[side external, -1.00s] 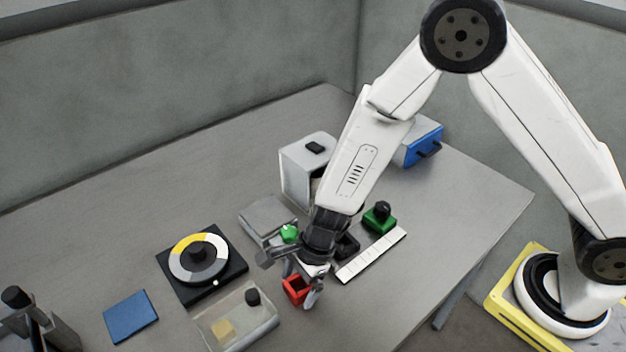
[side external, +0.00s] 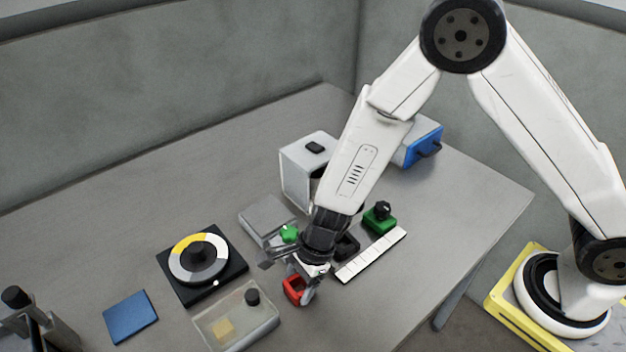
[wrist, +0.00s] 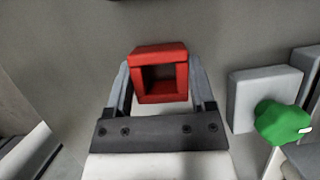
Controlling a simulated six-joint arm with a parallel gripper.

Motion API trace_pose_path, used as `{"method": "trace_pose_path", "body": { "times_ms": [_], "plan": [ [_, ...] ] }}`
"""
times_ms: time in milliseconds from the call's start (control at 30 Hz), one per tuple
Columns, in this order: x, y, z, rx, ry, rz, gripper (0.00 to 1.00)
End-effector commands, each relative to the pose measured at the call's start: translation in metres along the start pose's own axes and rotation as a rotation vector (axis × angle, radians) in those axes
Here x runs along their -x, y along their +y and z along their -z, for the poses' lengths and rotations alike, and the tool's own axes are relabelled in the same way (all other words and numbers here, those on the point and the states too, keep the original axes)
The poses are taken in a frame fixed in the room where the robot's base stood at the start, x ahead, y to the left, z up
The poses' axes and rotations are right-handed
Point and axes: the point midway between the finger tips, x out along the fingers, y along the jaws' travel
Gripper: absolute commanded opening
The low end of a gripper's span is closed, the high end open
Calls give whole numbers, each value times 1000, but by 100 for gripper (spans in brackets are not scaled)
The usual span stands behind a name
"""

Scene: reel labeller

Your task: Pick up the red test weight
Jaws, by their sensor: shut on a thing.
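The red test weight (side external: 293,290) is a small red block with a square opening, low over or on the table near the middle of the side external view. In the wrist view the red test weight (wrist: 160,60) sits between the two fingers, its dark opening facing the camera. My gripper (side external: 298,287) is shut on it, with a finger on each side, as the wrist view also shows my gripper (wrist: 160,82). I cannot tell whether the weight touches the table.
A clear-lidded box (side external: 237,318) stands left of the weight, with a black turntable (side external: 233,266) behind it. A green knob (side external: 289,233), a green block (side external: 380,220) and a white strip (side external: 371,255) are close to my gripper. A blue pad (side external: 131,317) lies far left.

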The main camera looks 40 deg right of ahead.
Motion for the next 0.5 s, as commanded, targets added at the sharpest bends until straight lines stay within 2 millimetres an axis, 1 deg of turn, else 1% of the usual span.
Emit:
{"method": "trace_pose_path", "body": {
  "times_ms": [267,500],
  "plan": [
    [4,-1,-2,3,-2,1,0],
    [19,-1,-9,2,-3,3,0]
  ]
}}
